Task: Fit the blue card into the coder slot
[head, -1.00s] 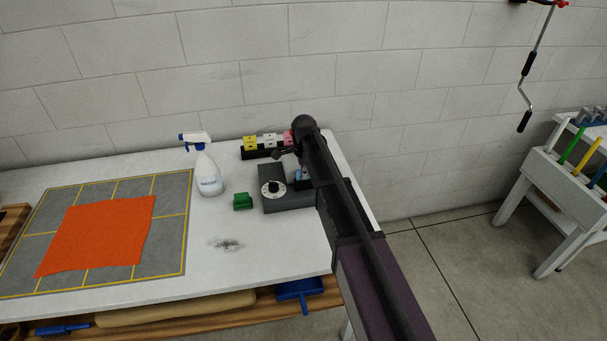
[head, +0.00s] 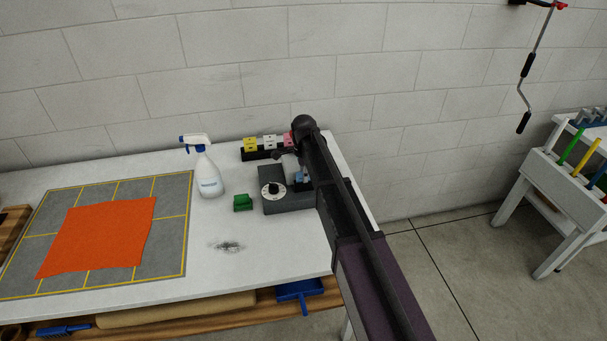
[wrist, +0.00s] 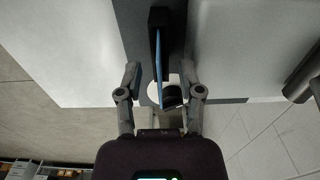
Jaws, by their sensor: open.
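The coder (head: 290,203) is a dark grey box with a white-ringed black dial (head: 273,190), near the right end of the white table. The blue card (head: 300,177) stands at the coder's right side, partly hidden by my arm. In the wrist view the blue card (wrist: 159,70) shows edge-on, upright at a black slot block (wrist: 157,25). How deep it sits there cannot be told. My gripper (wrist: 160,70) is open, with one finger on each side of the card and a visible gap to both. In the head view my arm hides the fingers.
A rack (head: 262,154) with yellow, white and pink cards stands behind the coder. A green block (head: 243,203) and a spray bottle (head: 208,175) stand to the left. An orange cloth (head: 97,236) lies on a gridded grey mat (head: 172,250). The table front is mostly clear.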

